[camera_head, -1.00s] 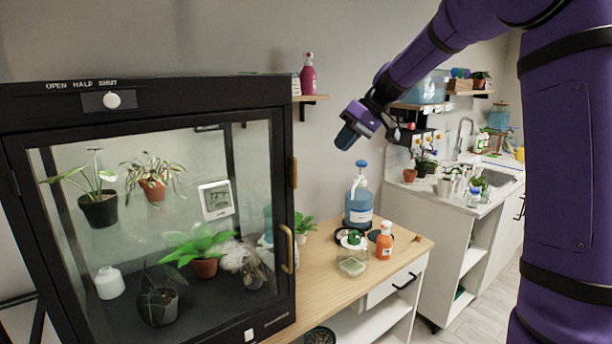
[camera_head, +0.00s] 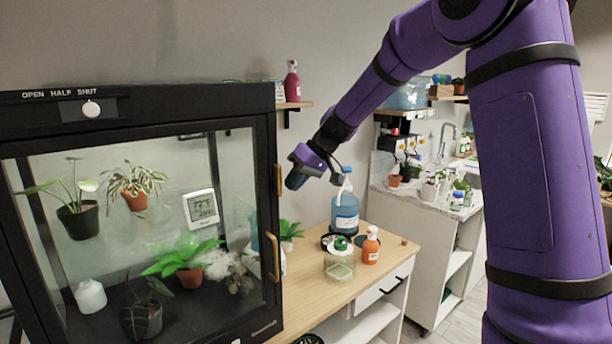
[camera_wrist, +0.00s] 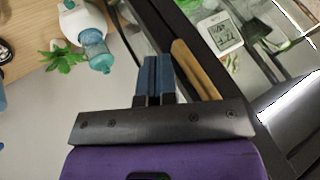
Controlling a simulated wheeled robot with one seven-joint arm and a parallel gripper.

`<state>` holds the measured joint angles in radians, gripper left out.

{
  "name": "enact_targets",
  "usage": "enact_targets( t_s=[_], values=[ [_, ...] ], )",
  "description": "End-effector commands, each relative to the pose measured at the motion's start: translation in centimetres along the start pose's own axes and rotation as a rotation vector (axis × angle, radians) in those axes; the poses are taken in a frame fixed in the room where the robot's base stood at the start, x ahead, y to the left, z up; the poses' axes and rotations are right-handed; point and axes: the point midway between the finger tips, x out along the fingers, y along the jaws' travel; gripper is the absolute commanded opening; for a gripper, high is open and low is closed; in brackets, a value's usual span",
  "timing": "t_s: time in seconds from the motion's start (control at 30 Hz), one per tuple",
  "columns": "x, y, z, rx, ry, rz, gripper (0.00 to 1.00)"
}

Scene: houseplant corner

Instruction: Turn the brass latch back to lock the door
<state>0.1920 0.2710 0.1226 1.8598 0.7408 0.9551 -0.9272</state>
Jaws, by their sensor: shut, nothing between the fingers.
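The brass latch (camera_head: 279,180) stands upright on the right edge of the black cabinet's glass door (camera_head: 140,215), its long side along the frame. In the wrist view the latch (camera_wrist: 195,70) is a tan bar just right of my fingers. My gripper (camera_head: 293,181) is just right of the latch in the head view, with its blue fingertips pointing down and left. In the wrist view the gripper's fingers (camera_wrist: 153,75) are together and empty, with a small gap to the latch. Whether they touch it is not clear. The door looks closed.
A curved brass handle (camera_head: 273,256) is below the latch. A wooden table (camera_head: 310,309) to the right holds a blue pump bottle (camera_head: 346,212), a glass jar (camera_head: 339,266) and an orange bottle (camera_head: 370,246). A white knob (camera_head: 91,109) is on the cabinet top.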

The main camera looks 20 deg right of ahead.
Motion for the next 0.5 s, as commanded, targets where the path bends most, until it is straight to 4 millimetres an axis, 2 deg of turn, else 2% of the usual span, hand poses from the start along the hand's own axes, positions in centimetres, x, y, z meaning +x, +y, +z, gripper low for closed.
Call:
enact_targets(
  t_s=[0.17, 0.5],
  values=[
    [0.46, -0.83, 0.04, 0.0, -0.001, 0.0, 0.0],
    [0.49, -0.88, 0.04, 0.001, 0.0, 0.0, 0.0]
  ],
)
